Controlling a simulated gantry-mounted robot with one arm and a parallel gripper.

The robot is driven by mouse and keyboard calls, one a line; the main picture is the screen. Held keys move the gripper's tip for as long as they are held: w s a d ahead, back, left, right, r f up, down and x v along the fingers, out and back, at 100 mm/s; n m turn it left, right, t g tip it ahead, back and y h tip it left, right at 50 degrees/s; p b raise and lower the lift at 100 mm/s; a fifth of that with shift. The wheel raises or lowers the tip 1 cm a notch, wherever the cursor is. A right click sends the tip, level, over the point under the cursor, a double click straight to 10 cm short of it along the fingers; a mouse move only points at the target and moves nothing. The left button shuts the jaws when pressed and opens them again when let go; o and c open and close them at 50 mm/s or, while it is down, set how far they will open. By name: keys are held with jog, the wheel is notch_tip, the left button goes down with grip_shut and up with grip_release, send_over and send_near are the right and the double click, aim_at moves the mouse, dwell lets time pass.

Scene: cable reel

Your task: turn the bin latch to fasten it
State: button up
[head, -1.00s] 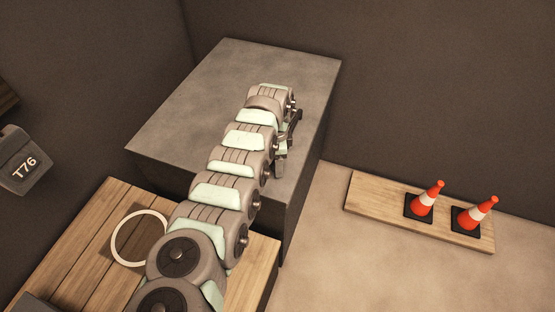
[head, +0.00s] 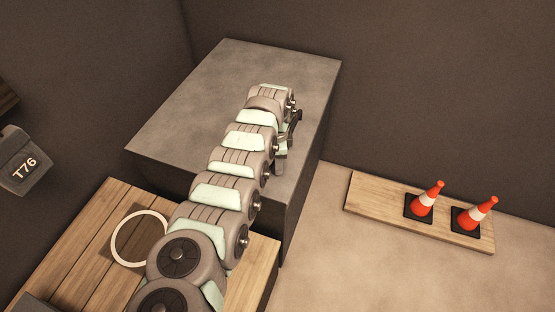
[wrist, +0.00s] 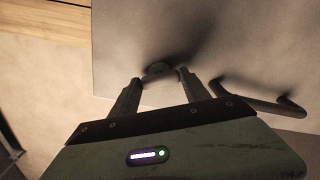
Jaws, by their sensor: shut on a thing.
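The grey bin (head: 200,100) stands behind the wooden platform, and its grey face (wrist: 240,50) fills much of the wrist view. A small round piece on this face, seemingly the latch (wrist: 158,70), sits between my fingertips. My gripper (wrist: 161,77) is shut on it, with one finger on each side. In the head view my gripper (head: 280,165) is at the right part of the bin, mostly hidden by my arm. The latch cannot be made out there, and its turn angle is unclear in the wrist view.
A dark bar (wrist: 262,101) lies just right of my fingers in the wrist view. A wooden platform (head: 75,240) with a white ring (head: 115,250) is at the lower left. Two orange cones (head: 424,200) stand on a board (head: 370,200) at the right. The floor between is clear.

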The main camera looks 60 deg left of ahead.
jog(key=shift+w+r+n+p, duration=0.1)
jog(key=shift+n+p, duration=0.9)
jog(key=shift+n, duration=0.2)
jog(key=n, duration=0.2)
jog(key=shift+n+p, duration=0.3)
jog(key=n+b, duration=0.1)
jog(key=n, duration=0.3)
jog(key=shift+f, duration=0.2)
jog(key=shift+n+b, duration=0.7)
jog(key=shift+n, duration=1.2)
jog(key=o, duration=1.4)
